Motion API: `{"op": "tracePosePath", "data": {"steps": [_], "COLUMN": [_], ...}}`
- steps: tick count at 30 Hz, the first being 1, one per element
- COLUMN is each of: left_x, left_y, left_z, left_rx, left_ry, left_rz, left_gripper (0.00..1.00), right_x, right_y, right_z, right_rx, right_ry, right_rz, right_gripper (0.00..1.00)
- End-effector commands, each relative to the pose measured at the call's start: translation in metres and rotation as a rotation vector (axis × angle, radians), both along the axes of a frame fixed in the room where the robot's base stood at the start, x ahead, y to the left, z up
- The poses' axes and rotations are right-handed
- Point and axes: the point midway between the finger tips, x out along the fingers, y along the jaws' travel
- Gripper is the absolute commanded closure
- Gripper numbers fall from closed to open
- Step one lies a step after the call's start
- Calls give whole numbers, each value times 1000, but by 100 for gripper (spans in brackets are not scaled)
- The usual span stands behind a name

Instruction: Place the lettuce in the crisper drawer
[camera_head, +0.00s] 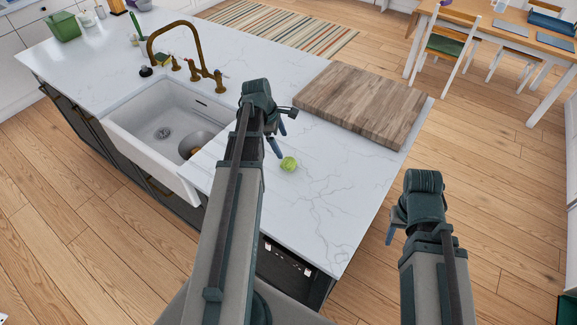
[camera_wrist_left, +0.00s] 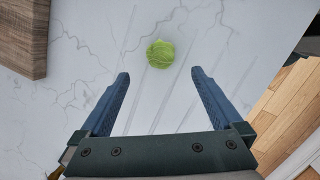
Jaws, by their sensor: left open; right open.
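The lettuce (camera_head: 289,164) is a small round green head on the white marble island top, right of the sink. My left gripper (camera_head: 278,139) is above the counter just left of and beyond it in the head view. In the left wrist view the lettuce (camera_wrist_left: 160,54) lies ahead of the open fingers of my left gripper (camera_wrist_left: 160,88), roughly centred between them and not touched. My right gripper (camera_head: 391,229) hangs over the floor past the island's right edge, empty; its fingers are partly hidden. No crisper drawer or fridge is recognisable in either view.
A wooden cutting board (camera_head: 361,104) lies at the island's far right end. A white sink (camera_head: 165,129) with a brass faucet (camera_head: 187,52) is to the left. A dining table (camera_head: 505,32) and chairs stand at the upper right. Open wooden floor lies right of the island.

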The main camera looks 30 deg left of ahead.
Motion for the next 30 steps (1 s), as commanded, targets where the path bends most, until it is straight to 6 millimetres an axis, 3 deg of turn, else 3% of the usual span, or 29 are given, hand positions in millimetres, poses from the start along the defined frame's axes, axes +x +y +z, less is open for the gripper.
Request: {"op": "tracePosePath", "data": {"steps": [1, 12, 23, 30], "left_x": [2, 13, 15, 18], "left_y": [-1, -10, -11, -9], "left_z": [-14, -63, -69, -94], "left_rx": [0, 0, 0, -1], "left_ry": [0, 0, -1, -1], "left_rz": [0, 0, 1, 1], "left_gripper": [0, 0, 0, 0], "right_x": [0, 0, 0, 0], "right_y": [0, 0, 0, 0], "right_z": [-14, -63, -69, -94], "right_rx": [0, -2, -2, -2], "right_ry": [0, 0, 0, 0], "right_rz": [2, 7, 7, 6], "right_gripper": [50, 50, 50, 50]}}
